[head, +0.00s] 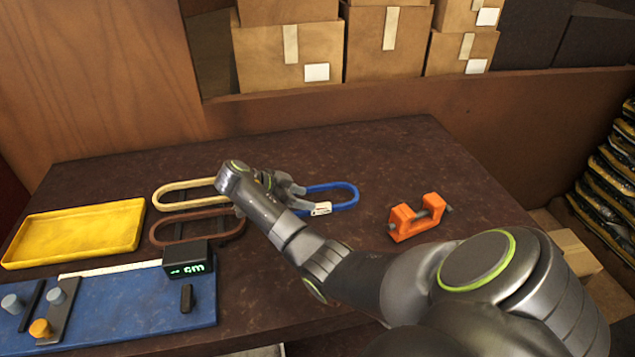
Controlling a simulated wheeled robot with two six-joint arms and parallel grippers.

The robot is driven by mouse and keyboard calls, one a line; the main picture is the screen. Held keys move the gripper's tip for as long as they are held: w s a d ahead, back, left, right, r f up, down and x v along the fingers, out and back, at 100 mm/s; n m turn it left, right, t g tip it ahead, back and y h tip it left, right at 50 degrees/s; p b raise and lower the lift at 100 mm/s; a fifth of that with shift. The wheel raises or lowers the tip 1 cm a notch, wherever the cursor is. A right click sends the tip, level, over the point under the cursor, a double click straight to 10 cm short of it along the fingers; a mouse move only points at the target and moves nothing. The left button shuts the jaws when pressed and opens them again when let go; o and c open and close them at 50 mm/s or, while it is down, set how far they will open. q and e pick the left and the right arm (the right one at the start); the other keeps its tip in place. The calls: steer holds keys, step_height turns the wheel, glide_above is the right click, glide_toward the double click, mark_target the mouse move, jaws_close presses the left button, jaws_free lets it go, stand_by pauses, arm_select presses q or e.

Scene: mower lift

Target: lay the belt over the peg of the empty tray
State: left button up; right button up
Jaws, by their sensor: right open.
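A small white piece (320,208) shows at the blue belt's near side. My left gripper is out of view.
A blue board (130,310) at the front left carries grey and orange knobs (41,328) and a black display box (187,260). An orange clamp-like block (415,217) stands right of the belts. Cardboard boxes (288,55) stand behind the table. The table's back middle is clear.

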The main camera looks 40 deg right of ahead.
mark_target(323, 205)
steer(key=shift+b+x, duration=0.55)
steer(key=shift+x, duration=0.85)
steer(key=x, duration=0.2)
steer(key=s+p+x, duration=0.1)
steer(key=x, duration=0.1)
steer(key=shift+d, duration=0.1)
steer(key=shift+d+f, duration=0.25)
steer(key=shift+f, duration=0.05)
steer(key=shift+a, duration=0.1)
steer(key=shift+c, duration=0.4)
jaws_close()
